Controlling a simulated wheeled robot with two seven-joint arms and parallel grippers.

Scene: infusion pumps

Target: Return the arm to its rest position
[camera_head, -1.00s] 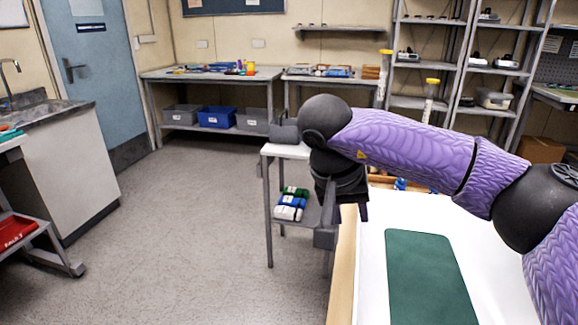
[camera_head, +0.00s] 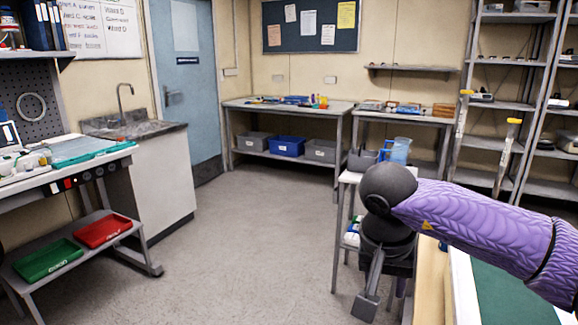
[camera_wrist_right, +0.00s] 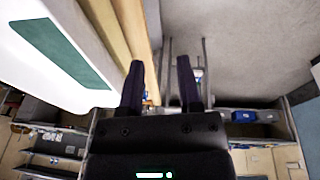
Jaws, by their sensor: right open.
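My right arm, purple with black joints, comes in from the right in the head view. Its gripper (camera_head: 384,290) hangs fingers down in front of a small grey stand. In the right wrist view the two dark fingers (camera_wrist_right: 160,68) are spread apart with nothing between them. They are beside the wooden edge of the white table. My left gripper is out of view.
The white table with a green mat (camera_head: 512,295) is at lower right. The small stand (camera_head: 337,235), partly hidden by my arm, holds small packs and a blue jug (camera_head: 398,151). A left workbench has a green tray (camera_head: 48,259) and a red tray (camera_head: 103,230) below. The middle floor is clear.

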